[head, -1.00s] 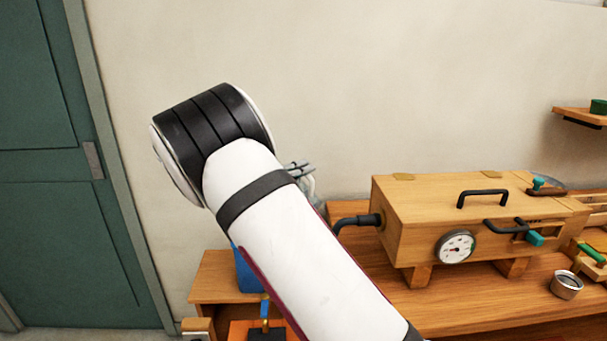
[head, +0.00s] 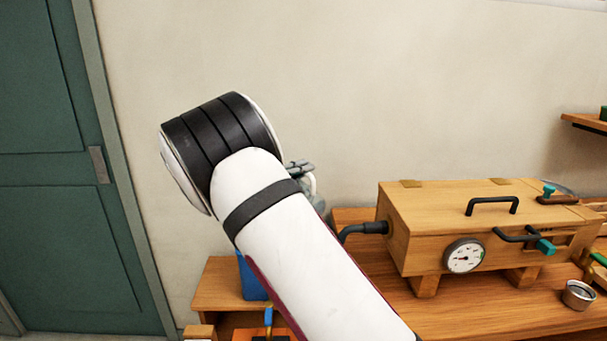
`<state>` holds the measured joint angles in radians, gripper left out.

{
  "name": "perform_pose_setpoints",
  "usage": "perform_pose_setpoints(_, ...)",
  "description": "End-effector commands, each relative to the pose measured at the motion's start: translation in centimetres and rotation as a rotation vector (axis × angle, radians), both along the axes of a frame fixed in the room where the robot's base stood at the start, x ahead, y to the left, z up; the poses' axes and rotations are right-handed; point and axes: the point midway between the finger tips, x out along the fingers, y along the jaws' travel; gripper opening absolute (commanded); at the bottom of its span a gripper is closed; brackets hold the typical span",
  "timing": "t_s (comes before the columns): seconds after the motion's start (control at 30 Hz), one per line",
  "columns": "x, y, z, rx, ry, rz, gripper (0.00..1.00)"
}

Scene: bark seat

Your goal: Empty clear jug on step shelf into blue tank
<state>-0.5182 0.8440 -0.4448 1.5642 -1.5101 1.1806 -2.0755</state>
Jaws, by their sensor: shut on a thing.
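My gripper (head: 299,167) shows only in part, as dark grey fingers past the wrist end of my white arm in the head view. It is shut on what looks like the clear jug (head: 318,203). A pale curved handle and a sliver of greyish see-through body show; my arm hides the rest, so its tilt and contents cannot be told. The blue tank (head: 249,279) stands on a low wooden surface at the lower left, mostly hidden behind my arm. The gripper and jug are up and to the right of the tank in the picture.
A wooden box (head: 430,226) with a dial, black handles and a black pipe stands on the wooden bench (head: 445,313). A small metal cup (head: 579,294) is at the right. A green door (head: 60,230) is at the left. A wall shelf (head: 585,122) is at the right.

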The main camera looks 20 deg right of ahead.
Motion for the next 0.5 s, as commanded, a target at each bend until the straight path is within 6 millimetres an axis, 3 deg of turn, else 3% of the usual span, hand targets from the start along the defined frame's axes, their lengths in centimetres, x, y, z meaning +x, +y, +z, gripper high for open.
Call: perform_pose_setpoints(0.5,0.91,0.42,0.57,-0.030,0.063,-0.001,0.00)
